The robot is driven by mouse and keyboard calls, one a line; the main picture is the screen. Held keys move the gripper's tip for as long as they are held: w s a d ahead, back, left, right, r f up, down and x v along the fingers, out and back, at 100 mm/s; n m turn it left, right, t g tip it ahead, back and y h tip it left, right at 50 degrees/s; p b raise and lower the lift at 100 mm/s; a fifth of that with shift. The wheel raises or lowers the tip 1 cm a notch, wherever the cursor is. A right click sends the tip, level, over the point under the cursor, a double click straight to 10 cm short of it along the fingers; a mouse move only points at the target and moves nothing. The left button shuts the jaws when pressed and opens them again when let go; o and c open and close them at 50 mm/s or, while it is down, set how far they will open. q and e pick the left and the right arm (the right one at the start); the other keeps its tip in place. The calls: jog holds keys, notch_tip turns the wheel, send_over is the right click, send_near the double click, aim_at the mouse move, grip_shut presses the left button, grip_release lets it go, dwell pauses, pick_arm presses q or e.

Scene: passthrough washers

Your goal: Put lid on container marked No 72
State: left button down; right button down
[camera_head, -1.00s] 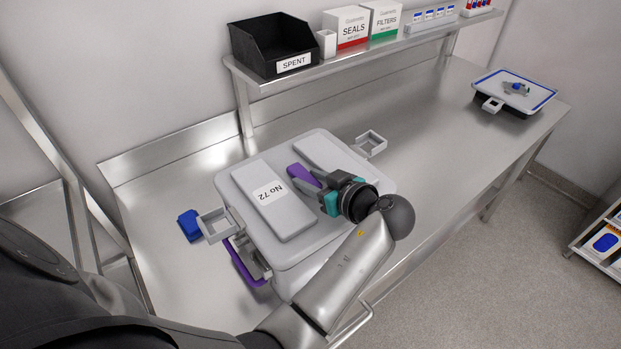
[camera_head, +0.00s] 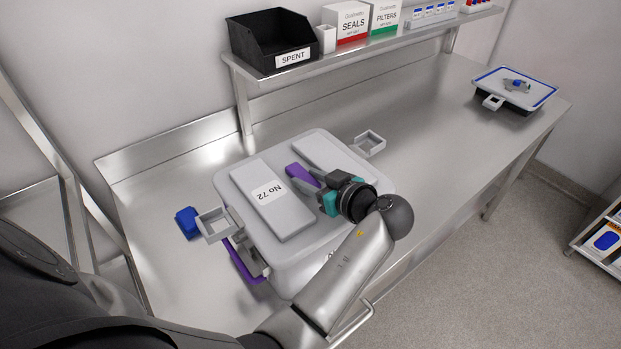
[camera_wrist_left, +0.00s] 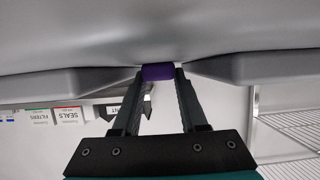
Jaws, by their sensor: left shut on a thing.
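A light grey lid (camera_head: 325,211) with two raised panels lies over the top of the grey container (camera_head: 312,275) on the bench. The label "No 72" (camera_head: 268,192) is upside down on the left panel. A purple grip (camera_head: 296,171) runs between the panels. My left gripper (camera_head: 308,181) is shut on this purple grip, which also shows between the fingertips in the left wrist view (camera_wrist_left: 157,73). I cannot tell whether the lid sits flush, as its near edge blends with the container. My right gripper is not in view.
Square grey loops stick out at the left (camera_head: 218,222) and far side (camera_head: 369,143). A blue block (camera_head: 188,222) lies left. A purple part (camera_head: 242,263) shows at the near-left side. A blue-rimmed tray (camera_head: 540,97) stands far right. The shelf (camera_head: 370,50) holds a SPENT bin and boxes.

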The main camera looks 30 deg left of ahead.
pick_arm(q)
jog(key=shift+d+f+b, duration=0.3)
jog(key=shift+f+b, duration=0.35)
jog(key=shift+b, duration=0.05)
dwell(0.9)
